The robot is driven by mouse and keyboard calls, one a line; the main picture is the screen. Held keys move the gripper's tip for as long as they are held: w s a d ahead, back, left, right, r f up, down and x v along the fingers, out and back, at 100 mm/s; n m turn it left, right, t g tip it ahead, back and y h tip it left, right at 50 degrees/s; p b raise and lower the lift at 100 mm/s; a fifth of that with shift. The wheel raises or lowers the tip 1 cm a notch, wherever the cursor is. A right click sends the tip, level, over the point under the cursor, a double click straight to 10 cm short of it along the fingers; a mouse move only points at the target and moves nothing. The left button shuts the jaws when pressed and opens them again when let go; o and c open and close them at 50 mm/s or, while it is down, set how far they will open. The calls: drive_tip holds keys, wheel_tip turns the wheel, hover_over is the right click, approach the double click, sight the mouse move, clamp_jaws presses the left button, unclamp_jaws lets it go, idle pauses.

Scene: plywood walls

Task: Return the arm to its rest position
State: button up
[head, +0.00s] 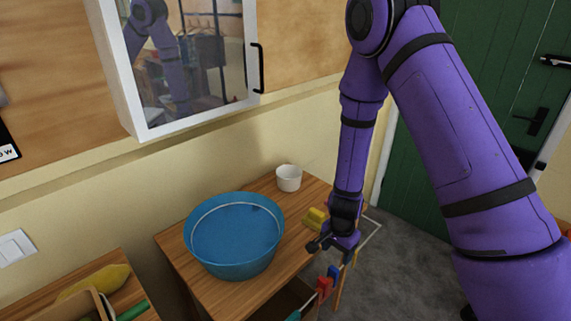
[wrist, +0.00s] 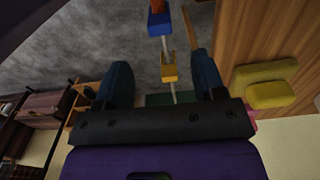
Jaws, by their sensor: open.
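My purple arm reaches down from the top right in the head view, over the right edge of a wooden table (head: 176,252). My gripper (head: 334,252) hangs beside the table's right edge, next to a yellow sponge-like block (head: 315,219). In the wrist view my gripper (wrist: 163,76) shows two dark fingers set wide apart, with nothing held between them. A yellow clip (wrist: 169,68) on a thin rail appears beyond the gap. The yellow block (wrist: 265,84) lies on the wood to the right of the fingers.
A blue tub (head: 232,262) and a white cup (head: 289,178) stand on the table. Red (head: 324,287) and blue clips sit on a rail below my gripper. A mirrored cabinet (head: 190,60) hangs on the wall; a green door (head: 490,70) is behind my arm. Grey floor lies to the right.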

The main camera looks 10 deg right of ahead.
wheel_tip(320, 180, up, 27)
drive_tip(key=s+n+t+y, duration=0.1)
drive_tip(key=n+t+y, duration=0.1)
drive_tip(key=n, duration=0.3)
drive_tip(key=s+d+r+n+t+h, duration=0.1)
drive_tip(key=s+d+r+n, duration=0.2)
drive_tip(key=s+r, duration=0.5)
drive_tip(key=s+d+r+n+t+h, duration=0.1)
drive_tip(key=s+d+r, duration=0.3)
drive_tip(key=s+r, duration=0.5)
drive_tip(key=s+n+t, duration=0.1)
drive_tip(key=s, duration=0.2)
drive_tip(key=shift+r+n, duration=0.3)
drive_tip(key=shift+n, duration=0.1)
